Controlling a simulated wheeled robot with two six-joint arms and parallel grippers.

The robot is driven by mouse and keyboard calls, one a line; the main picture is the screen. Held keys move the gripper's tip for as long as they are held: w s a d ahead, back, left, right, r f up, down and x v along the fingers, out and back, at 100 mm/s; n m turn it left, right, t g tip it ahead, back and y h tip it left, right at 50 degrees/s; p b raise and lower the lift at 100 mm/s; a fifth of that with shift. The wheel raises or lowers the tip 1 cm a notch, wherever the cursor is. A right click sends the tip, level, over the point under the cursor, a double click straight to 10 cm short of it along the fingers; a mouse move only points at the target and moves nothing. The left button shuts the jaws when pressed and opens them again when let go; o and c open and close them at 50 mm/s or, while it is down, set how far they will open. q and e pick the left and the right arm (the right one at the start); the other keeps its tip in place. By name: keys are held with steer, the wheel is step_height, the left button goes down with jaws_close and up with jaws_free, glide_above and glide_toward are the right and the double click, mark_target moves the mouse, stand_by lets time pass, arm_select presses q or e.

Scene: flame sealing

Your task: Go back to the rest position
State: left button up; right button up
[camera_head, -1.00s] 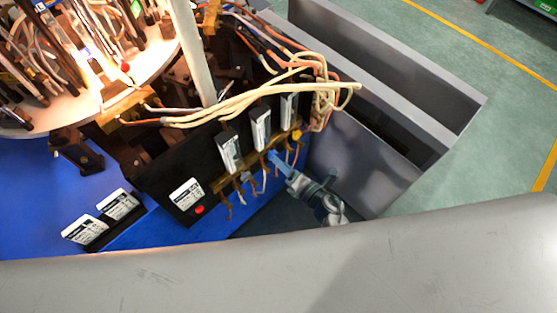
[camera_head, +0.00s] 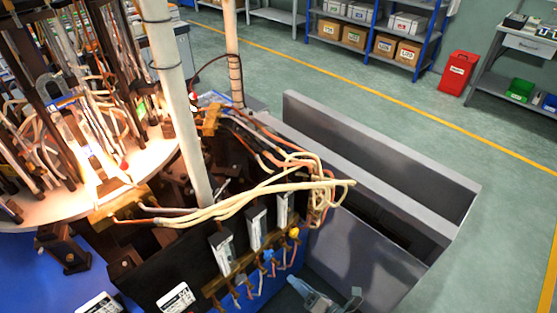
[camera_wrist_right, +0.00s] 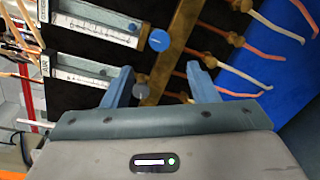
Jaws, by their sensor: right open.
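My right gripper (camera_head: 292,282) is low in the head view, in front of the lower edge of the black flow-meter panel (camera_head: 140,275). In the right wrist view its two blue fingers (camera_wrist_right: 160,84) are spread apart with nothing held between them. A blue knob (camera_wrist_right: 159,40) and a grey knob (camera_wrist_right: 140,88) on the brass manifold (camera_wrist_right: 178,35) show beyond and between the fingertips; I cannot tell the exact gap. In the head view the manifold (camera_head: 217,287) carries blue and yellow knobs. My left gripper is not in view.
A round machine table (camera_head: 40,215) with glowing flames and hoses is at left. Cream and orange hoses (camera_head: 270,188) hang over the panel top. A grey metal trough (camera_head: 375,185) stands at right. Green floor (camera_head: 505,220) beyond it is clear; shelves (camera_head: 370,25) and a red bin (camera_head: 458,73) are far back.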

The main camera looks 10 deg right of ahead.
steer(key=s+d+f+m+g+h, duration=0.1)
steer(key=s+d+f+m+h, duration=0.25)
steer(key=f+m, duration=0.35)
steer(key=s+d+f+m+g+h, duration=0.2)
steer(key=d+f+m, duration=0.2)
steer(key=f, duration=0.5)
steer(key=s+d+f+m+g+h, duration=0.1)
steer(key=s+d+f+m+h, duration=0.2)
steer(key=f+m, duration=0.45)
steer(key=s+d+f+m+g, duration=0.3)
steer(key=s+f, duration=0.2)
steer(key=s, duration=0.3)
steer(key=s+d+f+m+g+h, duration=0.1)
steer(key=s+d+f+m+g, duration=0.2)
steer(key=s+f, duration=0.3)
steer(key=s+d+f+m+g, duration=0.2)
steer(key=s+f+m, duration=0.3)
steer(key=s, duration=0.6)
steer(key=shift+s+d+f+g+b, duration=0.2)
steer(key=shift+s+d+g+b, duration=0.1)
steer(key=shift+s+d+g, duration=0.15)
steer(key=shift+w+a+h, duration=0.1)
steer(key=shift+h, duration=0.15)
steer(key=shift+c, duration=0.2)
